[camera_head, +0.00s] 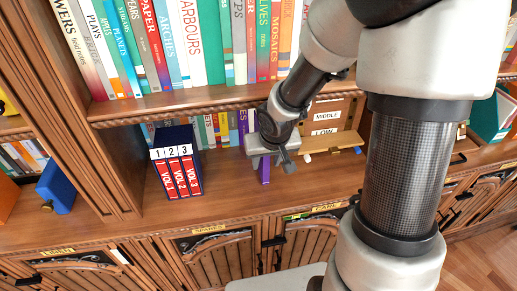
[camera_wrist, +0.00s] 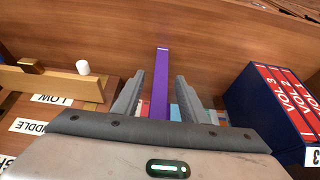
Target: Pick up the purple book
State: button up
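The purple book (camera_head: 264,172) stands upright on the lower shelf, partly hidden behind my gripper (camera_head: 272,160) in the head view. In the wrist view the narrow purple spine (camera_wrist: 161,80) runs between the two fingers of my gripper (camera_wrist: 159,82). The fingers are open, one on each side of the book, with a visible gap on both sides. How deep the fingers reach along the book is hard to tell.
A dark blue box holding red volumes (camera_head: 178,175) stands left of the book. A wooden rack with LOW and MIDDLE labels (camera_head: 326,131) stands to the right. More books (camera_head: 205,130) line the back. The upper shelf edge (camera_head: 180,103) runs above; bare shelf (camera_head: 230,198) lies in front.

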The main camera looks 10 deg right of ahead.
jog(key=shift+w+f, duration=0.25)
jog(key=shift+f, duration=0.25)
jog(key=shift+r, duration=0.1)
jog(key=shift+s+r, duration=0.1)
jog(key=shift+c, duration=1.3)
grip_shut()
jog(key=shift+w+r, duration=0.1)
jog(key=shift+w, duration=0.1)
